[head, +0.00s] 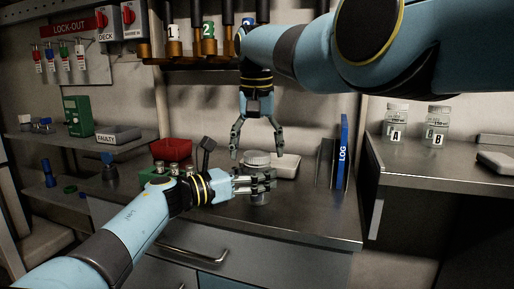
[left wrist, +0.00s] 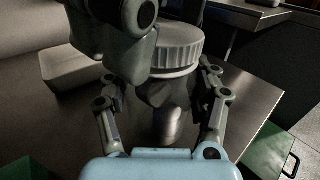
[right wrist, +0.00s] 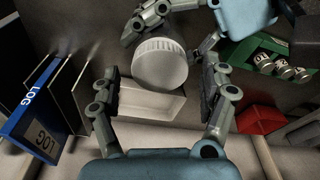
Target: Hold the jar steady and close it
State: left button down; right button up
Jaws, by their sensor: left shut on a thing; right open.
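The jar (head: 260,198) stands upright on the metal worktop. A white ribbed lid (head: 257,159) is at its top and also shows in the left wrist view (left wrist: 175,46) and the right wrist view (right wrist: 160,64). I cannot tell whether the lid is tight. My left gripper (head: 258,183) is shut on the jar body below the lid; its fingers lie on both sides of the jar in the left wrist view. My right gripper (head: 257,153) points down from above, open, with its fingers apart on either side of the lid.
A pale tray (head: 286,166) lies behind the jar. A blue LOG binder (head: 343,152) stands to the right. A red bin (head: 172,150) and a green holder with small jars (head: 158,176) are to the left. Jars A (head: 396,125) and B (head: 437,125) stand on the right shelf.

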aim_at(257, 154)
jog(key=shift+r, duration=2.2)
jog(key=o, duration=0.4)
jog(key=shift+o, duration=0.2)
jog(key=shift+r, duration=0.1)
notch_tip(257, 154, up, 12)
jog(key=s, duration=0.1)
jog(key=shift+s, duration=0.4)
pick_arm(q)
jog(key=shift+c, duration=0.9)
grip_release()
pick_arm(e)
jog(key=shift+f, duration=0.2)
